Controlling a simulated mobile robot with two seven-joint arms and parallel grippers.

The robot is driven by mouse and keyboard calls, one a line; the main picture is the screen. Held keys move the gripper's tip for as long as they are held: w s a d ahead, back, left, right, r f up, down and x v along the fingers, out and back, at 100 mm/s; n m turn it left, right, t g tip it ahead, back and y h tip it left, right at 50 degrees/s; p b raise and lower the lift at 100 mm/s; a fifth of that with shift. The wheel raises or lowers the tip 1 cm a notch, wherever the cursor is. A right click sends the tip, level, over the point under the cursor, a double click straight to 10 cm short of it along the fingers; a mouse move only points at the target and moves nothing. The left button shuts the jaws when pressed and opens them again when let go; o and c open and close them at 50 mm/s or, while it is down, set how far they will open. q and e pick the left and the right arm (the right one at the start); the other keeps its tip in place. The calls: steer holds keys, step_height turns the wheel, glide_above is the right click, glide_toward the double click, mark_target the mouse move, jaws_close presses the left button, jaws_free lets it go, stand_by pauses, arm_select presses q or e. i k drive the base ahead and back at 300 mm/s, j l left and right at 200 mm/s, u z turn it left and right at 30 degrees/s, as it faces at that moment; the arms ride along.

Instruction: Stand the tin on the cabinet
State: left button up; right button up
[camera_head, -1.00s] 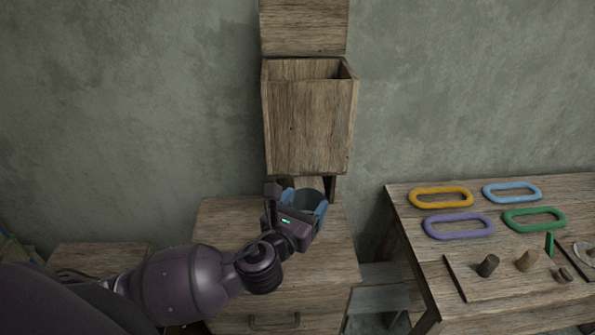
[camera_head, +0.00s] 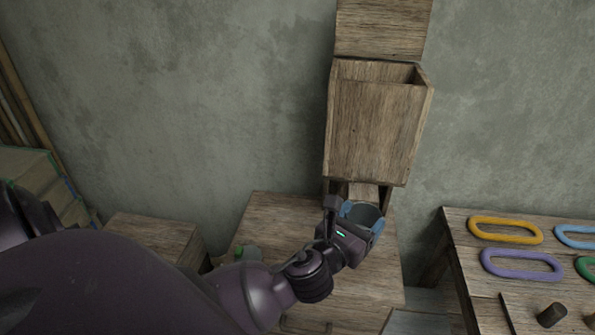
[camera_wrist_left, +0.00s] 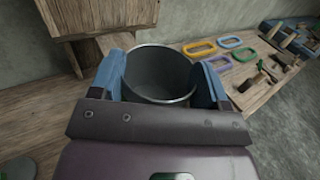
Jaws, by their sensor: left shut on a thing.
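The tin (camera_head: 368,213) is a dark grey, open-topped round can. It is upright, and its rim and empty inside show in the wrist view (camera_wrist_left: 160,75). My left gripper (camera_head: 361,217) is shut on it, with one blue finger on each side. The cabinet (camera_head: 280,215) is a low wooden piece with a flat plank top and a front handle, partly hidden by my left arm. The tin is over the back right part of its top; I cannot tell whether it touches. My right gripper is not in view.
A wooden box with a raised lid (camera_head: 375,130) stands above the cabinet's back, just behind the tin. A workbench (camera_head: 455,225) with coloured rings is to the right. The top's back left is clear.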

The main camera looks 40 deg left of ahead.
mark_target(291, 247)
steer(key=i+l+u, duration=0.2)
steer(key=i, duration=0.2)
steer(key=u, duration=1.45)
